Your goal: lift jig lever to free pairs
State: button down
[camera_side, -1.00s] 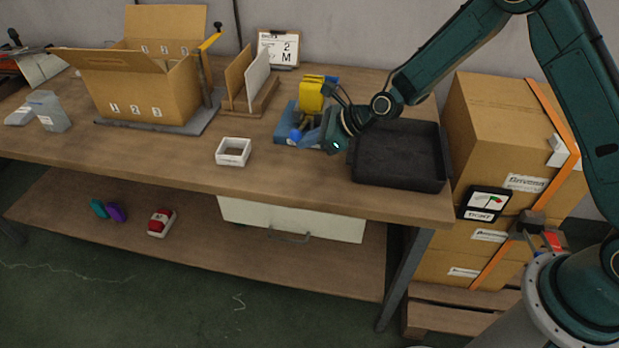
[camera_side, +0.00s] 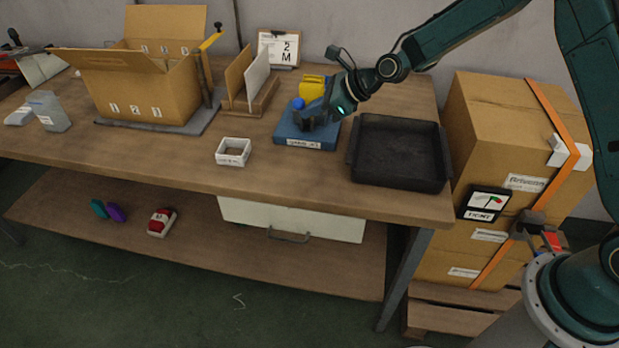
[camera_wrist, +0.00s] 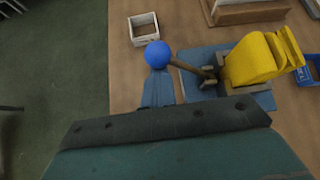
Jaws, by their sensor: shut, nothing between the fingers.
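The jig has a blue base (camera_side: 290,141) with a white label on its front edge. It also shows in the wrist view (camera_wrist: 265,99). Its lever ends in a blue ball knob (camera_side: 298,103), which stands raised above the base. In the wrist view the knob (camera_wrist: 158,54) sits on a thin grey rod (camera_wrist: 187,67) running to the jig's clamp. A yellow bundle (camera_side: 312,86) stands in the jig, partly hidden behind my gripper. My gripper (camera_side: 304,119) is shut and empty, just below the knob; I cannot tell whether they touch.
A black tray (camera_side: 352,158) lies right of the jig, empty. A small white square frame (camera_side: 233,162) stands to the left. Behind are a wooden divider rack (camera_side: 252,108) and an open carton (camera_side: 150,95). The bench front between the white frame and tray is clear.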

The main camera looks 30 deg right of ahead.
jog(key=shift+w+r, duration=0.1)
jog(key=shift+r, duration=0.15)
jog(key=s+d+r, duration=0.4)
jog(key=d+r, duration=0.1)
jog(key=d, duration=0.2)
jog(key=shift+s, duration=0.15)
dwell(0.4)
jog(key=shift+r, duration=0.2)
jog(key=s+r+n+g+h, duration=0.1)
jog(key=s+r+n+h, duration=0.1)
jog(key=s+r+n, duration=0.45)
jog(key=s+r+n+g+h, duration=0.15)
jog(key=s+r+n, duration=0.25)
jog(key=s+n, duration=0.5)
jog(key=s+d+n+h, duration=0.1)
jog(key=s+n, duration=0.4)
jog(key=s, duration=0.5)
jog(key=s+d+n+h, duration=0.2)
jog(key=s+n, duration=0.4)
jog(key=s, duration=0.5)
jog(key=shift+s+d+r, duration=0.25)
jog(key=shift+s+d, duration=0.05)
jog(key=shift+d, duration=0.55)
